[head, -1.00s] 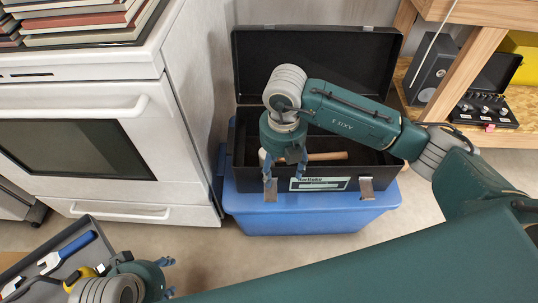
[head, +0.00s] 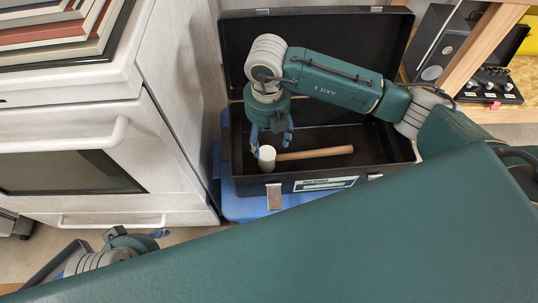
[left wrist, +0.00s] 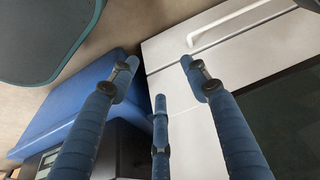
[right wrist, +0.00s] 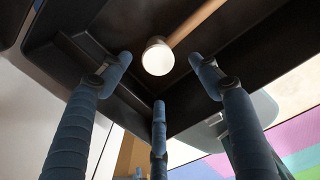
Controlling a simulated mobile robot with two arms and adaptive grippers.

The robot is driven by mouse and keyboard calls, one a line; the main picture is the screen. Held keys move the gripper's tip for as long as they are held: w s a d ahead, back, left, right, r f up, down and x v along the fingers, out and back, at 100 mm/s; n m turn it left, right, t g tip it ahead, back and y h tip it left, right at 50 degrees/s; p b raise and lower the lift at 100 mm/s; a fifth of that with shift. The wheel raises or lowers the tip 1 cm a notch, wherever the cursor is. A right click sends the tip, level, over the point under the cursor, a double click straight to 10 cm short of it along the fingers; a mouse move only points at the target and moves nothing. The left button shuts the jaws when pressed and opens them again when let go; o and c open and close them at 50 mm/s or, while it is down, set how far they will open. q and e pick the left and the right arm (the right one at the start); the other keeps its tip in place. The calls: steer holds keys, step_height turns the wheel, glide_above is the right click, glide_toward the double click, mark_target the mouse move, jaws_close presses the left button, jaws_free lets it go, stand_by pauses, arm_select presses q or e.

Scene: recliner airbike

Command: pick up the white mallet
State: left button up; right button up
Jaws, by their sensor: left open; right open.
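The white mallet (head: 267,160) has a white head and a wooden handle (head: 318,153). It lies in the open black toolbox (head: 330,172), head to the left and handle to the right. The mallet head also shows in the right wrist view (right wrist: 158,57), ahead of the spread fingers and apart from them. My right gripper (head: 271,142) is open and empty, reaching down into the toolbox just behind the mallet head. My left gripper (head: 158,234) is open at the lower left of the head view. In the left wrist view (left wrist: 160,75) its fingers are spread with nothing between them.
The toolbox stands on a blue bin (head: 232,205), its lid (head: 320,50) raised behind. A white oven (head: 70,150) with books (head: 60,30) on top stands at left. A wooden shelf (head: 472,55) with a black speaker (head: 433,50) is at right.

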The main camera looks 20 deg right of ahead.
mark_target(266, 153)
step_height(266, 153, down, 4)
steer(key=shift+r+b, duration=0.15)
steer(key=shift+b, duration=0.15)
steer(key=shift+a+f+b, duration=0.2)
steer(key=shift+f+b, duration=0.25)
steer(key=shift+f, duration=1.85)
arm_select(q)
steer(key=w, duration=0.1)
steer(key=w+t, duration=0.1)
steer(key=w+d, duration=0.1)
steer(key=shift+w+f+t, duration=0.3)
steer(key=shift+f, duration=0.1)
arm_select(e)
jaws_close()
